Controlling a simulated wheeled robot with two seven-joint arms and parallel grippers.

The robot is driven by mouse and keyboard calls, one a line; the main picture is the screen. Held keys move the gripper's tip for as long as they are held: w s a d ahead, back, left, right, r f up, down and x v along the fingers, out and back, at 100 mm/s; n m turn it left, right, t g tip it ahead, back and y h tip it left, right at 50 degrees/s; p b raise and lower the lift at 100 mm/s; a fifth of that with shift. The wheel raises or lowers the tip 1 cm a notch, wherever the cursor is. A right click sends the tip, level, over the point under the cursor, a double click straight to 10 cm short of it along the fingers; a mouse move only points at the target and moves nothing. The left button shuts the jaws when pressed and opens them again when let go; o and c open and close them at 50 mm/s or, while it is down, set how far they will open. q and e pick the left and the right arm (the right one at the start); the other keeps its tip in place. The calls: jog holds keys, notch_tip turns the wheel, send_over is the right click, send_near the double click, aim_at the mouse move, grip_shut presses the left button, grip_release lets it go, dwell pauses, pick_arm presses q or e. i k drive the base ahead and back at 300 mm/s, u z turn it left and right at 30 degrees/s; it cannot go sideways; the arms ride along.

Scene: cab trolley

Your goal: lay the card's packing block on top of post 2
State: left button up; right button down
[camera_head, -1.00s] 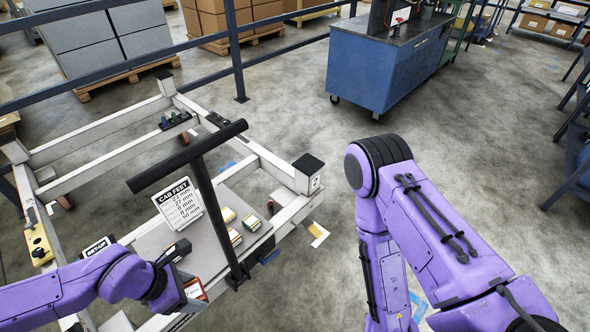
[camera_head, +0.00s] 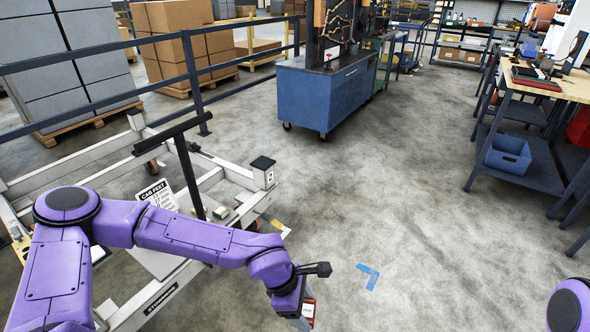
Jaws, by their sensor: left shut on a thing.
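Post 2 (camera_head: 264,177) is the pale corner post of the trolley, with a black cap and a "2" on its side. Nothing lies on its top. The "CAB FEET" card (camera_head: 157,196) stands on the trolley, its lines too small to read now. My left gripper (camera_head: 304,310) points down in front of and to the right of post 2, beyond the trolley's edge. It is shut on a small red block (camera_head: 309,309) with a pale label, partly hidden by the fingers. Only a purple piece of my right arm shows at the lower right; its gripper is out of view.
The trolley's black handle (camera_head: 181,132) rises left of post 2. Small packing blocks (camera_head: 221,213) lie on its deck, partly behind my left arm. A blue cabinet (camera_head: 322,95) stands behind; a workbench (camera_head: 552,85) is at right. Open floor lies between.

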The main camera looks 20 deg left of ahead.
aim_at(263, 162)
jog(key=z, duration=0.3)
jog(key=i, duration=2.65)
jog(key=u, duration=1.7)
jog(key=i, duration=0.8)
jog(key=u, duration=0.75)
